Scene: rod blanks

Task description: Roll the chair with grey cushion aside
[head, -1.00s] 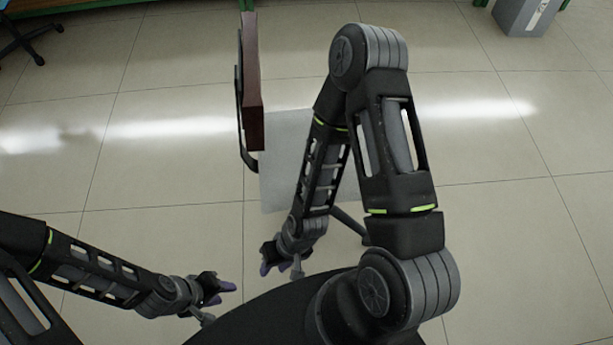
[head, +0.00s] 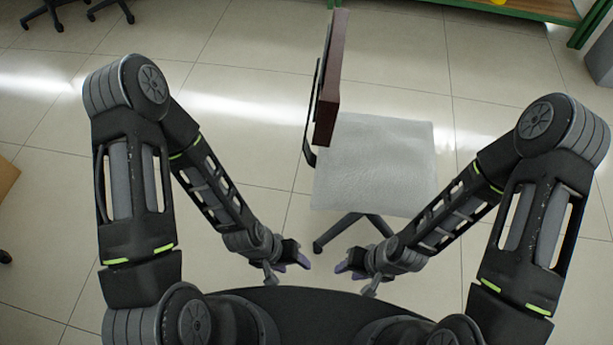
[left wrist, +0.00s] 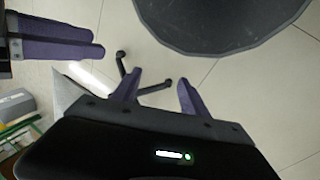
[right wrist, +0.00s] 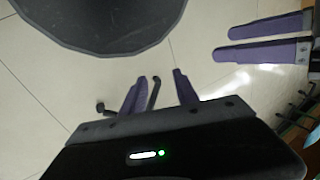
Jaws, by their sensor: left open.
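The chair has a light grey cushion (head: 385,165) and an upright backrest with a dark red-brown edge (head: 331,85), at the left side of the seat. It stands just beyond my grippers in the head view. Its dark legs (head: 337,232) show below the seat and also in the left wrist view (left wrist: 155,88). My left gripper (head: 303,258) and right gripper (head: 342,267) face each other in front of the chair, apart from it in the picture. Both are open, with nothing between the purple fingers, as the left wrist view (left wrist: 157,92) and right wrist view (right wrist: 158,90) show.
A green-framed bench (head: 535,10) stands at the top right, with a grey bin (head: 602,55) beside it. Dark chair legs (head: 55,12) show at the top left. A brown box-like edge (head: 6,178) is at the left edge. The tiled floor around the chair is mostly clear.

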